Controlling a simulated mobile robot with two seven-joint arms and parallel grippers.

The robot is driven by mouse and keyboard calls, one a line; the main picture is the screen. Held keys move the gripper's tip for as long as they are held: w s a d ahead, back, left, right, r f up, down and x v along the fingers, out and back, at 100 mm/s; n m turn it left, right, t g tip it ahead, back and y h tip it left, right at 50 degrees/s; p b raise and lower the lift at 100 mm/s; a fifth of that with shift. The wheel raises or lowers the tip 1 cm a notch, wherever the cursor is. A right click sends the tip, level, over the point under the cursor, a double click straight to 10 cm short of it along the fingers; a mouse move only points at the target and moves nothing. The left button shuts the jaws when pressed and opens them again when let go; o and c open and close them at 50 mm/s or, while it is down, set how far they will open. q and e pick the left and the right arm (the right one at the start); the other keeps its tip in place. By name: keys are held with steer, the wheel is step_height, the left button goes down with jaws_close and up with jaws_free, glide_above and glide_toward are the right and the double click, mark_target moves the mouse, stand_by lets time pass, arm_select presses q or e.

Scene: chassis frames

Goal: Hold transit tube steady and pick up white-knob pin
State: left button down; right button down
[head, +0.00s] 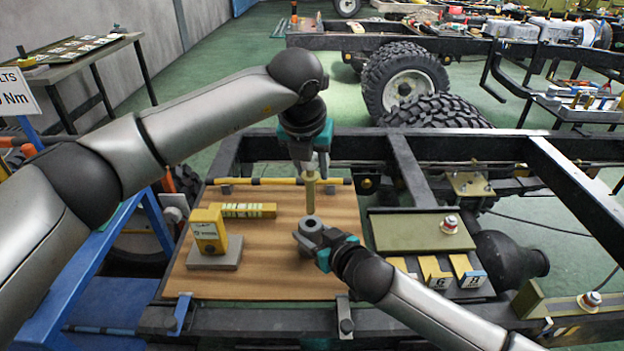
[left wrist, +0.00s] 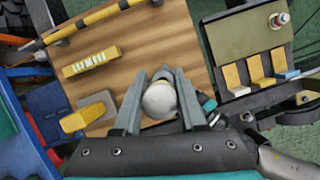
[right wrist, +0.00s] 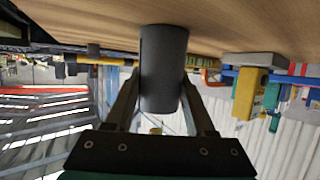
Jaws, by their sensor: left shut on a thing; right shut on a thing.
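The white-knob pin hangs upright from my left gripper (head: 311,166); its brass shaft (head: 310,194) shows below the fingers in the head view. Its round white knob (left wrist: 159,101) sits between the fingers in the left wrist view. The transit tube (head: 309,224), a dark grey cylinder, stands on the wooden board (head: 270,270). My right gripper (head: 318,243) is shut around the tube from the side; the tube (right wrist: 163,70) fills the space between its fingers in the right wrist view. The pin's lower end is at or just above the tube's mouth; I cannot tell if they touch.
A yellow box (head: 208,230) on a grey base and a yellow labelled bar (head: 245,210) lie left on the board. A yellow-black rod (head: 265,181) runs along its back. Right are a green plate (head: 405,233) with a white-red knob (head: 449,225) and yellow numbered blocks (head: 435,272).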

steer(key=shift+f, duration=0.1)
steer(key=shift+c, duration=0.8)
jaws_free()
